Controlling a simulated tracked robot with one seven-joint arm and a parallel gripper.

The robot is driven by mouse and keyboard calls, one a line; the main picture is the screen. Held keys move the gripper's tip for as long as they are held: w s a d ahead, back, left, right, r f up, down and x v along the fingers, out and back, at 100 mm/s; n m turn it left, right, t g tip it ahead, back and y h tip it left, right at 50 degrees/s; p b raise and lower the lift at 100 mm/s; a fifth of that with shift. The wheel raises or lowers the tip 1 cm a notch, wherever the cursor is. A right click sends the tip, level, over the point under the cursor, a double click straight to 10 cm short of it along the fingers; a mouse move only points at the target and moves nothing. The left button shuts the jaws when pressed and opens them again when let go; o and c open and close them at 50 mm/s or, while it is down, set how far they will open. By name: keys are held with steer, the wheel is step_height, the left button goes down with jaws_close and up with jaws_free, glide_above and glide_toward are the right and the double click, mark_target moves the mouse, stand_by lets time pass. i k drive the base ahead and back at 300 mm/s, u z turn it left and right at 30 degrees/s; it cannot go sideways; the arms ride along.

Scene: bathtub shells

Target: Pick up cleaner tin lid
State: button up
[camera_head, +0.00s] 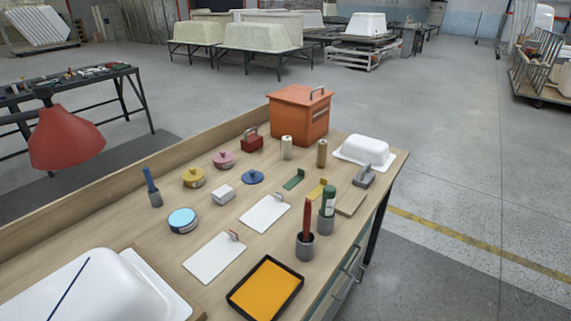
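Three small round tins stand on the wooden workbench (140,222): a yellow one (194,177) and a pink one (223,160), both with knobbed lids on, and one with a light blue top (182,220) and no knob. A dark blue round lid with a knob (252,178) lies flat and apart on the bench, right of the yellow tin. It looks like the cleaner tin lid, though no label can be read. Nothing covers it. My gripper is not in view.
Upright holders with a blue tool (151,184) and a red tool (306,222) stand nearby. An orange box (299,115) stands behind. A red lamp (65,138) hangs left.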

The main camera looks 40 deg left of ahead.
mark_target(252, 177)
steer(key=i, duration=1.1)
steer(key=u, duration=2.7)
steer(key=k, duration=0.45)
steer(key=u, duration=0.5)
steer(key=i, duration=0.95)
steer(key=z, duration=0.35)
